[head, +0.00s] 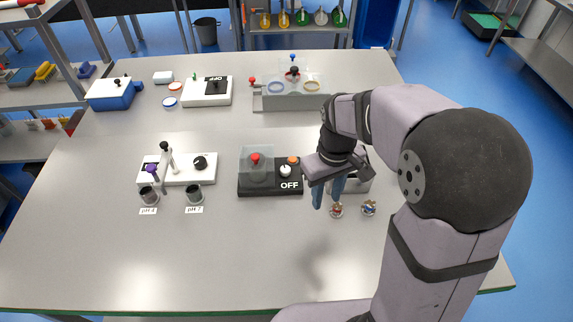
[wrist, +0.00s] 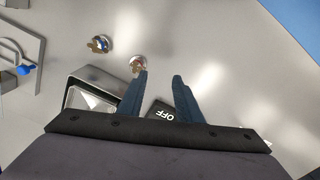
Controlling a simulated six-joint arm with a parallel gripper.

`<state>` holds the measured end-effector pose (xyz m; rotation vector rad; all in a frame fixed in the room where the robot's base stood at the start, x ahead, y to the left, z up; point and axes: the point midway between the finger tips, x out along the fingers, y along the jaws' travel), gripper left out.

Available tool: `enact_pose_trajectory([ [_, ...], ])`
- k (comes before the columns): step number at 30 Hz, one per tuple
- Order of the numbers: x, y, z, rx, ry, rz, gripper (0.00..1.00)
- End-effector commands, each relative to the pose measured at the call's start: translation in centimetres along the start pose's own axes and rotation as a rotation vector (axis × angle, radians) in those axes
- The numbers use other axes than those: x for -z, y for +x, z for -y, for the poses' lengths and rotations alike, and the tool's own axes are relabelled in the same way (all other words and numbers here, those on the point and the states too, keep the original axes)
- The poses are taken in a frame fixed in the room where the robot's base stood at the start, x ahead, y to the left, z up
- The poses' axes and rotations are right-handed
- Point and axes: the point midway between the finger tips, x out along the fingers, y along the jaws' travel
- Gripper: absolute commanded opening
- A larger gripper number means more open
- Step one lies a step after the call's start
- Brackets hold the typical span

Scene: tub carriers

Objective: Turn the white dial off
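The white dial (head: 286,171) sits on a black panel (head: 258,191) with a white OFF label, in the middle of the table. An orange button (head: 292,160) is just behind it, and a red button (head: 255,158) is under a clear cover to its left. The dial's setting is too small to read. My gripper (head: 328,198) hangs to the right of the panel, apart from the dial, its blue fingers pointing down. In the wrist view my gripper (wrist: 160,76) is open and empty. A corner of the black panel (wrist: 160,104) with OFF shows between the fingers; the dial is hidden there.
A metal tray (head: 358,185) and two small round metal pieces (head: 336,211) (head: 369,208) are close to my gripper. A white unit with a black knob (head: 200,162) stands left. A clear-covered box (head: 290,101) is behind. The table's front is clear.

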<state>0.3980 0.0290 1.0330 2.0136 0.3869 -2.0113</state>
Motion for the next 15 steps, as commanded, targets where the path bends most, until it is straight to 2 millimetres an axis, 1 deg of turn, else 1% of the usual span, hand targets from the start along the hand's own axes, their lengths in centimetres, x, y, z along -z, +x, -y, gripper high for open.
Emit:
enact_pose_trajectory([
  [1, -0.9, 0.1, 0.0, 0.000, 0.026, -0.001, 0.32],
  [3, -2.0, 0.3, 0.1, 0.000, 0.059, 0.000, 0.32],
  [12, -5.8, 1.2, 0.5, 0.000, 0.153, 0.000, 0.32],
  [13, -6.1, 1.2, 0.6, 0.000, 0.148, 0.001, 0.32],
  [15, -5.2, 1.1, 0.4, 0.000, 0.091, 0.000, 0.32],
])
